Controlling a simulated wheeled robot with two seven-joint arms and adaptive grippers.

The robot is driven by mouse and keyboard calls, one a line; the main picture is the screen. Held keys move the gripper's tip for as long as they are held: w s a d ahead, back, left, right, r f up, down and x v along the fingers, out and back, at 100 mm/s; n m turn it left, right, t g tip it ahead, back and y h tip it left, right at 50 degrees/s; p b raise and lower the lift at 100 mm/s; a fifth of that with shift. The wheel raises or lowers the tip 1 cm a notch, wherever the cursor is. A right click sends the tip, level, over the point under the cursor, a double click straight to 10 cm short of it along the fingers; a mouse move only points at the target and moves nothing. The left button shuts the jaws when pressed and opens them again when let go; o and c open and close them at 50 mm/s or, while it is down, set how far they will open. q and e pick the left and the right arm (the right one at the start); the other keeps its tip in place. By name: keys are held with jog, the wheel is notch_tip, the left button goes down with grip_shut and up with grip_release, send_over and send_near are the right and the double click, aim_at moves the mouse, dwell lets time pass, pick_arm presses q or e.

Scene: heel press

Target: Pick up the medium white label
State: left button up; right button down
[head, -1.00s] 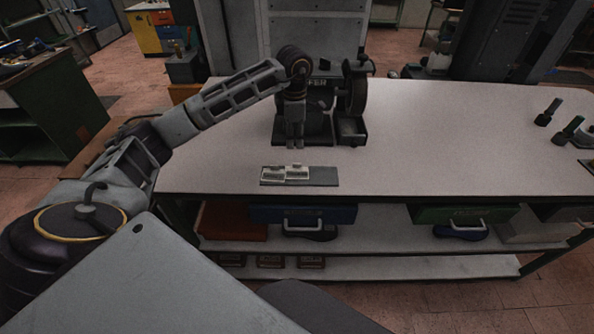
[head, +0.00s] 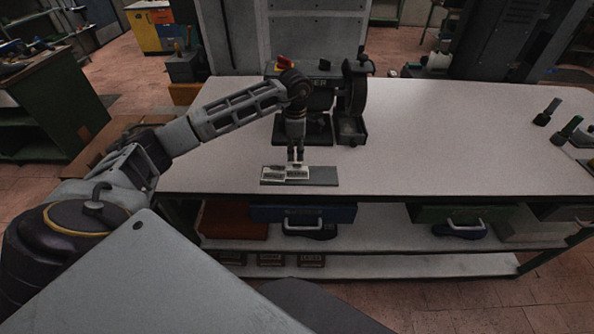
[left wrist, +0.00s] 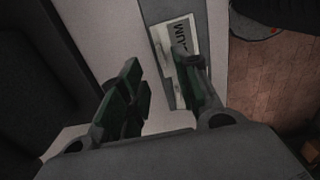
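Two small white labels lie on a dark grey strip (head: 325,178) near the front edge of the white bench. In the head view, the left label (head: 272,174) sits partly against the right label (head: 298,173); their print is too small to read there. My left gripper (head: 296,155) points down just above and behind the right label. In the left wrist view its green-padded fingers (left wrist: 163,84) are apart with nothing between them. A white label (left wrist: 178,38) with large dark letters lies beyond, partly hidden by the right finger. My right gripper is out of view.
Dark tools (head: 560,125) stand at the far right. The bench middle is clear. Drawers (head: 303,214) and a shelf sit below the front edge.

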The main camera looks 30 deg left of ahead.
aim_at(297, 171)
pick_arm(q)
jog(key=f, duration=0.1)
jog(key=f+p, duration=0.1)
jog(key=f, duration=0.1)
jog(key=shift+d+f, duration=0.1)
jog(key=shift+d, duration=0.2)
jog(key=shift+f, duration=0.75)
grip_shut()
